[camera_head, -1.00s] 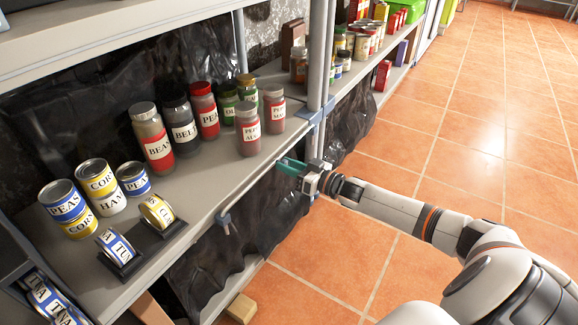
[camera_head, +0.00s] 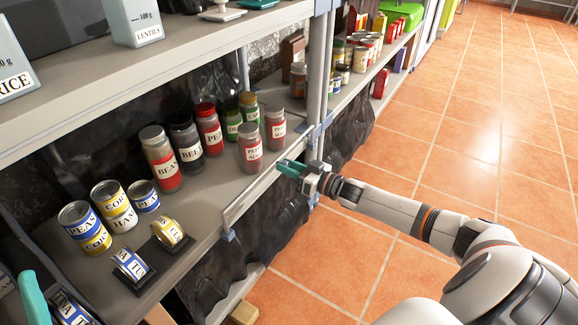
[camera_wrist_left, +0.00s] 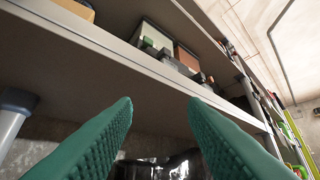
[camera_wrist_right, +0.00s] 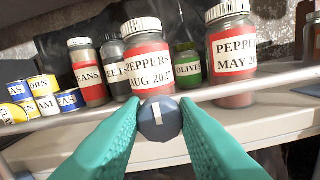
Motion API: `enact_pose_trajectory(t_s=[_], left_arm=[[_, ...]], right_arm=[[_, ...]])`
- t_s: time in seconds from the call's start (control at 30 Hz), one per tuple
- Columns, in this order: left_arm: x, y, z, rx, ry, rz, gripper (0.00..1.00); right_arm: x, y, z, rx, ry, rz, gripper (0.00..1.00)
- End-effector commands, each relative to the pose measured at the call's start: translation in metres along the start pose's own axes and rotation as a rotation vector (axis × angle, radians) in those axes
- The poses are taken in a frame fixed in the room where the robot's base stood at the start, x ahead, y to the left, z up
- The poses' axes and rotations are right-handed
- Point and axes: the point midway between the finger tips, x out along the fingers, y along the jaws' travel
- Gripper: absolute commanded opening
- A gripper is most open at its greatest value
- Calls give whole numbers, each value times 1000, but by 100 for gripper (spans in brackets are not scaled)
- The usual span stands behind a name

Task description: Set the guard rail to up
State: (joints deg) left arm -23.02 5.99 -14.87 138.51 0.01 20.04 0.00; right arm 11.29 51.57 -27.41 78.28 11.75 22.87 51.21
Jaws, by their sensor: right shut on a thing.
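The guard rail (camera_head: 249,191) is a thin pale bar along the front edge of the middle shelf (camera_head: 200,232). In the right wrist view the rail (camera_wrist_right: 278,83) crosses in front of the lower parts of the jars, above the shelf edge. My left gripper (camera_wrist_left: 160,125) is open and empty below a shelf; one finger shows at the lower left of the head view.
Cans (camera_head: 85,228) and tuna tins (camera_head: 130,264) sit to the left. An upper shelf (camera_head: 150,85) overhangs them. The tiled floor (camera_head: 450,140) to the right is clear.

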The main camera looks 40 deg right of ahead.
Motion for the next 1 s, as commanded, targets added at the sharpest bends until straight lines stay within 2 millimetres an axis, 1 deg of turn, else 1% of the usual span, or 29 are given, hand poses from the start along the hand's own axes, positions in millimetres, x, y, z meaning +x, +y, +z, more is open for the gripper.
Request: enact_pose_trajectory(t_s=[0.03, 0.17, 0.4, 0.43, 0.5, 0.57, 0.9, 1.0], left_arm=[[2, 1, -2, 2, 26, 1, 39], [1, 1, -8, 3, 56, 2, 39], [1, 1, -8, 3, 55, 2, 39], [1, 1, -8, 3, 55, 2, 39], [1, 1, -7, 3, 54, 2, 39], [1, 1, -7, 3, 54, 2, 39], [2, 1, -7, 4, 57, 2, 39], [2, 2, -16, 5, 116, 4, 39]], right_arm=[[1, 0, 5, 0, -5, 1, 0], [1, 0, 6, -1, -6, 2, 0], [1, 0, 8, -2, -9, 2, 0], [1, 0, 8, -3, -10, 2, 28], [1, 0, 8, -3, -9, 2, 40], [1, 0, 7, -2, -7, 2, 49], [-2, 0, 4, -1, -3, 1, 49], [-9, 1, 4, 0, 0, 1, 49]])
